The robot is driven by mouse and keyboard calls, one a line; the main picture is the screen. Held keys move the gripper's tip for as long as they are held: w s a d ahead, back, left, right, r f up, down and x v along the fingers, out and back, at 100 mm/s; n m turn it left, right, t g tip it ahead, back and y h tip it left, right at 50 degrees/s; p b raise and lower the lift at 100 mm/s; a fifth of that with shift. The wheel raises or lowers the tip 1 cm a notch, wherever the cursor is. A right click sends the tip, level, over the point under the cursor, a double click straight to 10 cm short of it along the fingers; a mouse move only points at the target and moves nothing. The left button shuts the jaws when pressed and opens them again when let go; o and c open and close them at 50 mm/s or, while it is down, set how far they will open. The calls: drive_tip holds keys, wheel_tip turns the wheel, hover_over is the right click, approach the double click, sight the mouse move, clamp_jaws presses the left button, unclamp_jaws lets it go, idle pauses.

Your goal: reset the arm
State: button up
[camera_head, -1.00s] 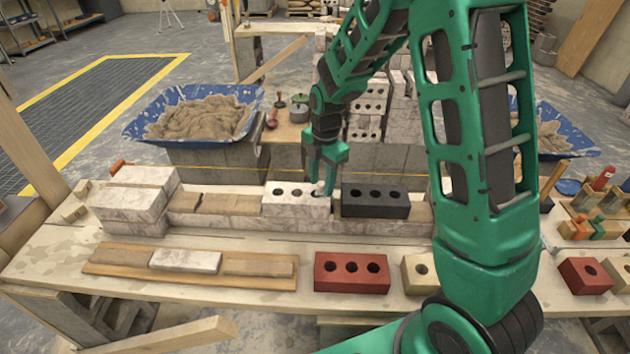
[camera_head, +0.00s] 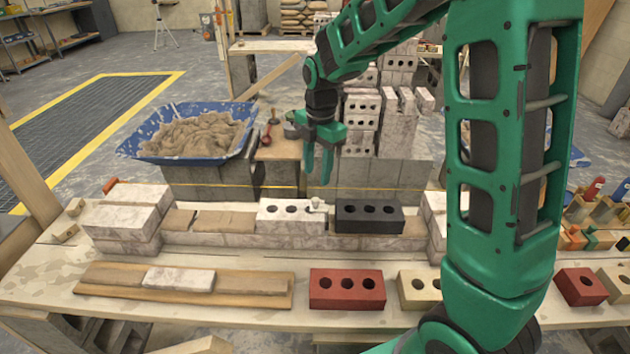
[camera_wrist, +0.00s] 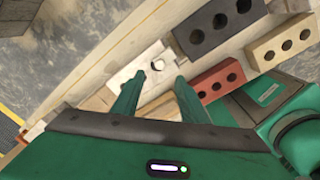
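My gripper (camera_head: 318,168) is raised above and a little behind the low brick wall, with its fingers pointing down. In the wrist view my gripper (camera_wrist: 157,92) has its two green fingers apart with nothing between them. Below it a white three-hole brick (camera_head: 285,216) lies on the wall, with a small pale object (camera_head: 316,204) at its right end. The white brick also shows beyond the fingertips in the wrist view (camera_wrist: 140,68). A black three-hole brick (camera_head: 369,217) lies just right of it.
A red brick (camera_head: 347,289) and a cream brick (camera_head: 420,290) lie on the bench front. A board (camera_head: 100,279) carries flat pieces at the left. A blue mortar tub (camera_head: 180,157) stands behind left. Stacked bricks stand behind the gripper.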

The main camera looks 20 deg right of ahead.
drive_tip(key=s+d+r+m, duration=0.3)
drive_tip(key=s+d+m, duration=0.3)
drive_tip(key=s+m, duration=0.1)
drive_tip(key=s+d+r+m, duration=0.3)
drive_tip(key=s+d+m, duration=0.3)
drive_tip(key=s+m, duration=0.15)
drive_tip(key=s+d+m, duration=0.1)
drive_tip(key=s+m, duration=0.6)
drive_tip(key=s, duration=0.2)
drive_tip(key=s+d+f+m, duration=0.1)
drive_tip(key=s+d+m, duration=0.1)
drive_tip(key=s+m, duration=0.5)
drive_tip(key=s, duration=0.2)
drive_tip(key=shift+s+d+g, duration=0.3)
drive_tip(key=shift+s+g, duration=0.1)
drive_tip(key=shift+m, duration=0.25)
drive_tip(key=shift+w+f, duration=0.25)
drive_tip(key=shift+w, duration=0.4)
